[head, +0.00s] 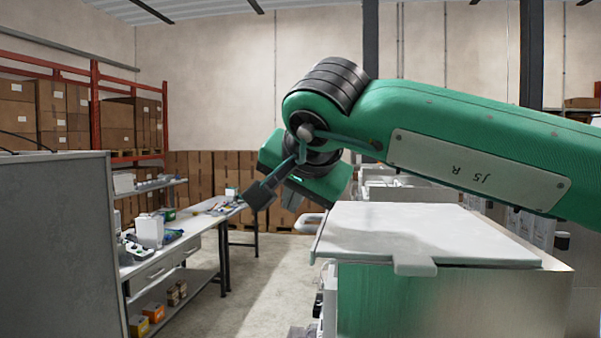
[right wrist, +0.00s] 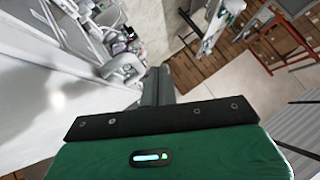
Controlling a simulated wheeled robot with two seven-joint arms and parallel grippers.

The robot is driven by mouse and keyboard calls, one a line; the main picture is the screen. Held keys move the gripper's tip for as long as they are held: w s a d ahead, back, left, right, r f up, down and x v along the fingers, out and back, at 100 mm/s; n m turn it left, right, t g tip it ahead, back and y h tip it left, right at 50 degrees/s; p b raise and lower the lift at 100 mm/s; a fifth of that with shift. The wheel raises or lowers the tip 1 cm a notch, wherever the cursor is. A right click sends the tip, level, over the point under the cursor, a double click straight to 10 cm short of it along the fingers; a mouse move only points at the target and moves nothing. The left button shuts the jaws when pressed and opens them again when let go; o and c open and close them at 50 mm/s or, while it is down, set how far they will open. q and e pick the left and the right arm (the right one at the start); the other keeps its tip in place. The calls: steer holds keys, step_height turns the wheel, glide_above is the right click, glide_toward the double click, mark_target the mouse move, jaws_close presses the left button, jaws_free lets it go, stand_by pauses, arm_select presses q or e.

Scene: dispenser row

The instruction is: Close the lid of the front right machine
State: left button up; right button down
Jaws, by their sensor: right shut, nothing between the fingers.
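The front right machine (head: 450,300) stands at the lower right of the head view, its metal front reflecting green. Its pale lid (head: 420,232) lies about flat across the top, with a small tab (head: 415,266) over the front edge. I cannot tell whether a thin gap is left under it. In the right wrist view the fingers (right wrist: 157,85) are together and empty. My right arm passes above the lid and hides part of what is behind. My left gripper is not in view.
More pale machines (head: 395,185) stand behind, partly hidden by my arm. A workbench (head: 190,232) with small items runs along the left, beyond a grey panel (head: 60,240). Stacked boxes (head: 215,170) line the back wall. The floor (head: 260,265) between bench and machine is clear.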

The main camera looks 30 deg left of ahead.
steer(key=shift+f, duration=0.7)
steer(key=b+v, duration=0.4)
steer(key=v, duration=0.9)
steer(key=shift+s+r+b, duration=0.25)
steer(key=shift+s+b, duration=0.05)
